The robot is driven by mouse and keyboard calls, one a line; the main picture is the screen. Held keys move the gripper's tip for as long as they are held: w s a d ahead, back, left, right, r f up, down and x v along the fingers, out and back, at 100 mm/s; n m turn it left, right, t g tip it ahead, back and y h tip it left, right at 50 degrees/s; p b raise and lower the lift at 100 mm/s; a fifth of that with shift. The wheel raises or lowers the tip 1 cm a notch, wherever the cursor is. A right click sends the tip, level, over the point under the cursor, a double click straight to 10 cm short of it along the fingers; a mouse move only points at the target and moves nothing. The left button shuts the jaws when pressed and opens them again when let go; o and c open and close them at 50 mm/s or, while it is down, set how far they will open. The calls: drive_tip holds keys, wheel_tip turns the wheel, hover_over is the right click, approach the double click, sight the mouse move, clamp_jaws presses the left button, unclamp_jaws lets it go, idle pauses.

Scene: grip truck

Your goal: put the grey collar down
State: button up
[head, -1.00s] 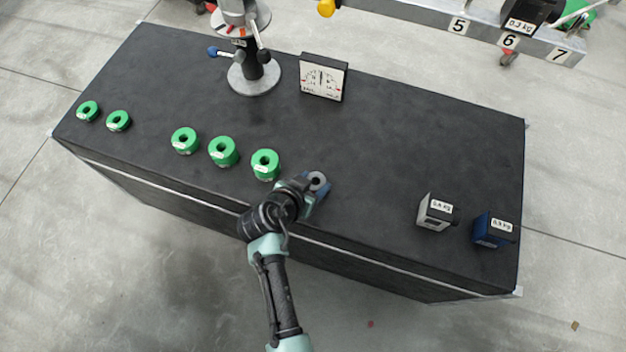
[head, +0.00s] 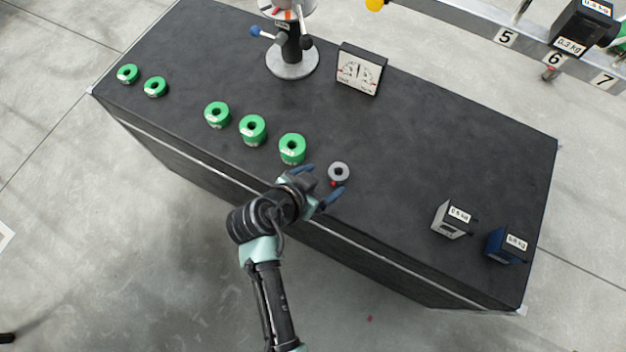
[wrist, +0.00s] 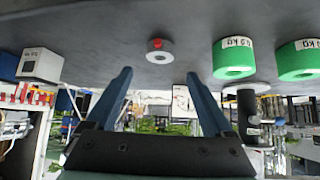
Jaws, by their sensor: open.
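The grey collar (head: 339,172) lies flat on the dark table top (head: 420,150), right of the green rings, with a small red knob on its near side. In the wrist view the grey collar (wrist: 159,56) sits beyond the fingertips, roughly centred between them. My gripper (head: 320,182) is open, with its blue fingers spread and nothing between them. It is at the near edge of the table, just short of the collar and apart from it. The fingers also show in the wrist view (wrist: 158,75).
Several green rings (head: 253,130) stand in a row to the left. A dial gauge (head: 359,70) and a round-based stand (head: 292,62) are behind. A light grey weight block (head: 452,219) and a blue one (head: 507,246) stand at the right. Table between collar and blocks is clear.

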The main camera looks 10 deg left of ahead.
drive_tip(key=w+a+r+n+t+y, duration=0.1)
drive_tip(key=w+r+t, duration=0.25)
drive_tip(key=r, duration=0.75)
drive_tip(key=w+a+r+t+y, duration=0.2)
drive_tip(key=w+r, duration=0.2)
drive_tip(key=r, duration=0.7)
drive_tip(key=w+a+r+n+t+y, duration=0.1)
drive_tip(key=w+r+t, duration=0.25)
drive_tip(key=r, duration=0.75)
drive_tip(key=s+d+r+n+t, duration=0.1)
drive_tip(key=d+r+t, duration=0.1)
drive_tip(key=r, duration=0.7)
drive_tip(key=d+r+t, duration=0.2)
drive_tip(key=r, duration=0.6)
drive_tip(key=s+d+r+n+t, duration=0.1)
drive_tip(key=s+r+t, duration=0.2)
drive_tip(key=r, duration=0.6)
drive_tip(key=s+d+r+n+t, duration=0.1)
drive_tip(key=s+d+r+t, duration=0.1)
drive_tip(key=s+r, duration=0.6)
drive_tip(key=shift+s+d+r+n+t, duration=0.15)
drive_tip(key=shift+s+r+n+t, duration=0.2)
drive_tip(key=shift+r+t, duration=0.45)
wheel_tip(320, 180, up, 10)
drive_tip(key=p, duration=1)
drive_tip(key=shift+f, duration=0.2)
